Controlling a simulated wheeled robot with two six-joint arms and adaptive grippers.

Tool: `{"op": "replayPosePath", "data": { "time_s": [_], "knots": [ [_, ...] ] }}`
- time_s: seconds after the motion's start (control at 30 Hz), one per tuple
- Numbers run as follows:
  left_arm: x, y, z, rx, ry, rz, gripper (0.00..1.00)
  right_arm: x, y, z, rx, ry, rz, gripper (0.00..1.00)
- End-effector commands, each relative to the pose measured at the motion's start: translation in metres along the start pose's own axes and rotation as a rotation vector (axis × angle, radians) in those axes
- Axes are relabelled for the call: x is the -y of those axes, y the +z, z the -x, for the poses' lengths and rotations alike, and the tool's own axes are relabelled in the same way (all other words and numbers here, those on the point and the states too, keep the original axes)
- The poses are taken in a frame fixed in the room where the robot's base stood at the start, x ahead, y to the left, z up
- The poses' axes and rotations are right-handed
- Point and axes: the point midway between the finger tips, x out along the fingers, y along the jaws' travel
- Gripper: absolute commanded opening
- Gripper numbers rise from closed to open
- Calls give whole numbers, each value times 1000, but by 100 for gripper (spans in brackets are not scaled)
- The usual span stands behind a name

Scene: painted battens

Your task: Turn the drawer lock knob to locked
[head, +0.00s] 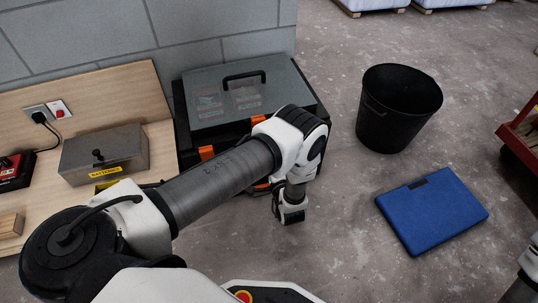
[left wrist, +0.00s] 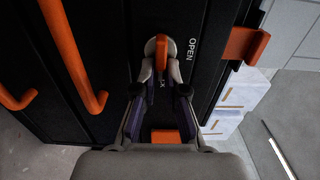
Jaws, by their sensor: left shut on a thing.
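The lock knob (left wrist: 162,48) is a small orange bar on a pale round plate, set in the black front of the drawer unit (left wrist: 118,40). It stands upright in the left wrist view. The word OPEN is printed to its right; another marking below it is mostly hidden between my fingers. My left gripper (left wrist: 161,66) is shut on the knob, a finger on either side. In the head view my left gripper (head: 291,212) reaches down at the front of the black unit (head: 320,92), and my arm hides the knob.
Orange drawer handles (left wrist: 76,55) and an orange latch (left wrist: 245,44) stick out near the gripper. A black bin (head: 398,110) and a blue case (head: 432,212) stand on the floor to the right. A wooden bench (head: 130,85) with a grey box (head: 104,154) is at left.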

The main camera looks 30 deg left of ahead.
Motion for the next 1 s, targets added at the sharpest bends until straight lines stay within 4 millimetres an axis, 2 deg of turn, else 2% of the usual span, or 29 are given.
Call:
{"op": "replayPosePath", "data": {
  "time_s": [0.5,0.53,0.57,0.6,0.87,1.0],
  "knots": [
    [0,0,-1,1,-1,-19,0,0,0,-1,0,0,0,39],
    [0,0,-1,1,-1,-19,21,0,0,-1,0,0,0,39],
    [0,0,-1,1,-1,-19,32,0,0,-1,0,0,0,39],
    [0,0,-1,1,-1,-19,35,0,0,-1,0,0,0,39],
    [0,0,0,0,0,-19,35,0,0,-1,0,0,0,39],
    [0,-1,11,-3,1,-21,35,0,0,-1,0,0,0,39]
  ]
}}
